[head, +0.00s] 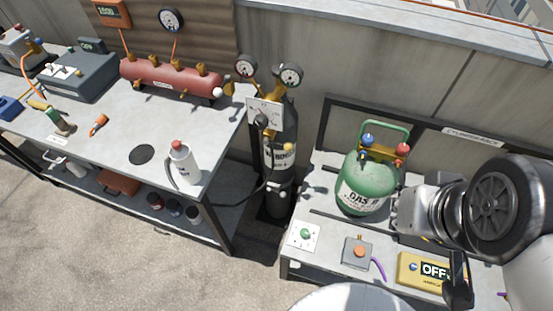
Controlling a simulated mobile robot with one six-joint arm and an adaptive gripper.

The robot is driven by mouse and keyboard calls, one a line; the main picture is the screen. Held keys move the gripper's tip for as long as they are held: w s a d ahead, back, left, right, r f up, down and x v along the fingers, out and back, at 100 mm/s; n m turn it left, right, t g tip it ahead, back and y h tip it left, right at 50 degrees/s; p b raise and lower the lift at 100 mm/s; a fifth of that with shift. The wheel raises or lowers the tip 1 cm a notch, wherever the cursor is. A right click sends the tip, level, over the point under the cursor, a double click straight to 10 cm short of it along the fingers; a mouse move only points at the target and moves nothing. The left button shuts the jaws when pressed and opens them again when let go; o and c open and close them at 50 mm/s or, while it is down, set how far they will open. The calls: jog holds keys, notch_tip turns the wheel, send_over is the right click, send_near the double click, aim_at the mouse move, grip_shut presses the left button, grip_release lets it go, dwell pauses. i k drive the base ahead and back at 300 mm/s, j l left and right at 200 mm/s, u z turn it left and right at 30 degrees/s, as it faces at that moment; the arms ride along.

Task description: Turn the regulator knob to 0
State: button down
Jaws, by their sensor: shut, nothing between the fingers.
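The regulator sits on top of a black cylinder (277,190) that stands between the two tables. Its dark knob (262,120) is in front of a white dial plate (264,111). The dial marks are too small to read, so I cannot tell the knob's setting. Two round gauges, a left one (246,67) and a right one (290,75), stand above the plate. My gripper (457,291) is at the lower right, in front of the yellow box, partly hidden by my arm. It is shut and empty, well away from the knob.
A green gas tank (366,183) stands on the right table, between my arm and the cylinder. A green-knob plate (304,236), an orange-button box (359,252) and a yellow OFF box (421,270) lie in front. A white bottle (184,163) stands on the left table.

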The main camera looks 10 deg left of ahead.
aim_at(260, 122)
jog(key=i+u, duration=0.1)
jog(key=u, duration=0.35)
jog(key=l+u, duration=0.15)
jog(key=u, duration=0.25)
jog(key=i+l+u, duration=0.15)
jog(key=u, duration=0.3)
